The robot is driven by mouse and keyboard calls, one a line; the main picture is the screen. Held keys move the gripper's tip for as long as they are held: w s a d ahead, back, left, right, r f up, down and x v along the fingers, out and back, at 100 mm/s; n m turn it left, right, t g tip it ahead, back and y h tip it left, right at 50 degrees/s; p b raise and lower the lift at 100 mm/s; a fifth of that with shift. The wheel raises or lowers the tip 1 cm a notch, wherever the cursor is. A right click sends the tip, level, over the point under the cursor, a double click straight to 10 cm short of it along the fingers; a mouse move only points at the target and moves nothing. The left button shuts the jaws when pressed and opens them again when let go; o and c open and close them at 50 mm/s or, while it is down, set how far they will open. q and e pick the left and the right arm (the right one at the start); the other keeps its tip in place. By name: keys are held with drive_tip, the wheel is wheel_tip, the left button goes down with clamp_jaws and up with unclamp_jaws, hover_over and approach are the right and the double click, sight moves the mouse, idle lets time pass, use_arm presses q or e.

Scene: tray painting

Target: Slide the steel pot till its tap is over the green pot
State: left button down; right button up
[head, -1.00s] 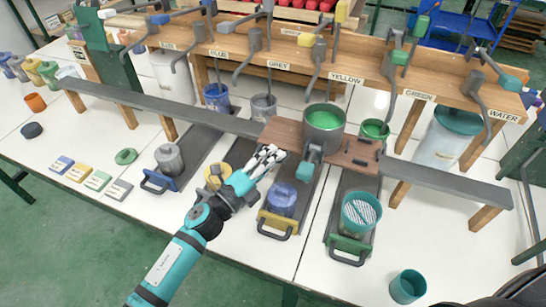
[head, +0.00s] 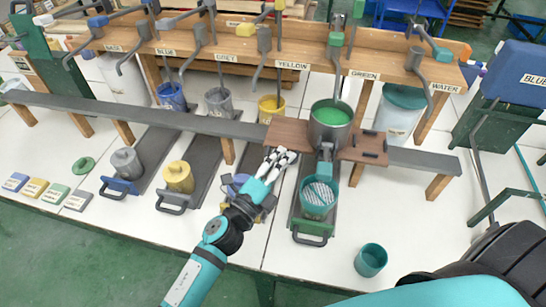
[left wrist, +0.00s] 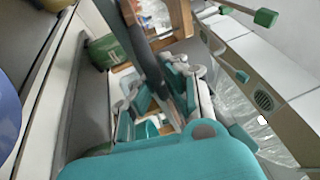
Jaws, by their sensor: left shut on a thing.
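The steel pot (head: 330,130), holding green paint, stands on a brown wooden sled (head: 288,134) on the long grey rail. Its tap with a teal handle (head: 326,168) hangs at the front, in line with the green-handled tray and above the back of the teal-green pot (head: 318,203) with a striped strainer on top. My left gripper (head: 280,157) is at the sled's left front and shut on it; the exact grip is hard to see. In the left wrist view the fingers (left wrist: 165,90) are partly hidden. My right gripper is out of view.
The grey rail (head: 420,160) runs on to the right, clear. A yellow pot (head: 178,177) and a grey pot (head: 126,163) stand on trays to the left. A loose teal cup (head: 370,260) stands front right. Hooked levers hang from the labelled wooden shelf (head: 330,70).

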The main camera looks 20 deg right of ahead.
use_arm(q)
drive_tip(key=c, duration=1.4)
unclamp_jaws()
drive_tip(key=shift+a+f, duration=0.1)
drive_tip(key=shift+f, duration=0.3)
drive_tip(key=shift+c, duration=0.2)
drive_tip(key=shift+o, duration=0.4)
drive_tip(key=shift+r, duration=0.2)
drive_tip(key=v, duration=1.1)
drive_tip(key=shift+s+a+f, duration=0.1)
drive_tip(key=shift+s+a, duration=0.15)
drive_tip(key=shift+a, duration=0.15)
